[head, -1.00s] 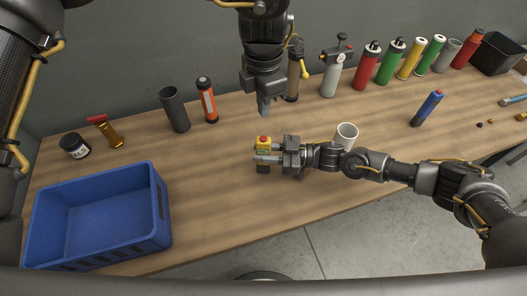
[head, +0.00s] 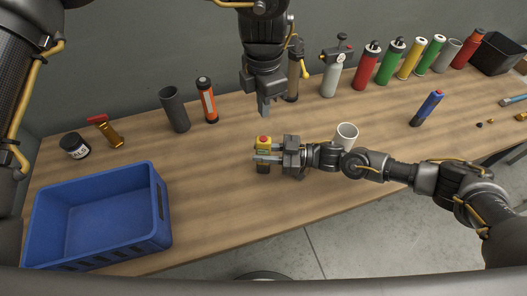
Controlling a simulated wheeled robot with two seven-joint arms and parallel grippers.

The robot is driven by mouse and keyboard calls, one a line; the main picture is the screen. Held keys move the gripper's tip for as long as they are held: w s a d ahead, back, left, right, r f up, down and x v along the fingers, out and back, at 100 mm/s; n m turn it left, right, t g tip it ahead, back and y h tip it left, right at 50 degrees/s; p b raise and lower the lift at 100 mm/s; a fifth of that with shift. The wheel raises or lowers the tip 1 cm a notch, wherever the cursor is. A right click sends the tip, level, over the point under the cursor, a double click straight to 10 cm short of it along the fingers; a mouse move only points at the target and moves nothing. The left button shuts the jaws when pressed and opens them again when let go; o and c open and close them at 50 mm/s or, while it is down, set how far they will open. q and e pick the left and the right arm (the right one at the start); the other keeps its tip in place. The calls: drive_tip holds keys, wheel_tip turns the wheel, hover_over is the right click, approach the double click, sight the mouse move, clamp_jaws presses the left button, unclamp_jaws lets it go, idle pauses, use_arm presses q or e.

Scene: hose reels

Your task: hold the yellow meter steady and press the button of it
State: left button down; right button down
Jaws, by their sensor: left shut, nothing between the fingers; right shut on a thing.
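The yellow meter (head: 262,149) has a red button (head: 264,138) on its top and a dark lower part. It is upright over the middle of the wooden table. My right gripper (head: 268,157) comes from the right and is shut on the meter; its fingers cover part of the meter's body. I cannot tell whether the meter's base touches the table. My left gripper (head: 264,110) points down, shut and empty, above and slightly behind the meter in the picture. A gap shows between its fingertips and the red button.
A blue crate (head: 160,215) stands at the front left of the table (head: 215,190). A white cup (head: 347,132) stands just behind my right forearm. A dark tube (head: 174,110), an orange canister (head: 207,100) and several bottles line the back.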

sight(259, 141)
use_arm(q)
drive_tip(key=shift+s+a+f+m+t+h, duration=0.15)
drive_tip(key=shift+f+m+t+h, duration=0.5)
drive_tip(key=shift+f+m+h, duration=0.85)
drive_tip(key=shift+w+a+f+m+t+h, duration=0.1)
drive_tip(key=shift+a+f+m+t+h, duration=0.35)
drive_tip(key=shift+f+m+h, duration=1)
drive_tip(key=shift+s+a+f+m+t+h, duration=0.1)
drive_tip(key=shift+f+m+t+h, duration=0.9)
drive_tip(key=shift+m, duration=0.75)
drive_tip(key=shift+d+f+h, duration=0.1)
drive_tip(key=shift+f+h, duration=0.05)
drive_tip(key=shift+h, duration=0.1)
drive_tip(key=shift+f, duration=0.3)
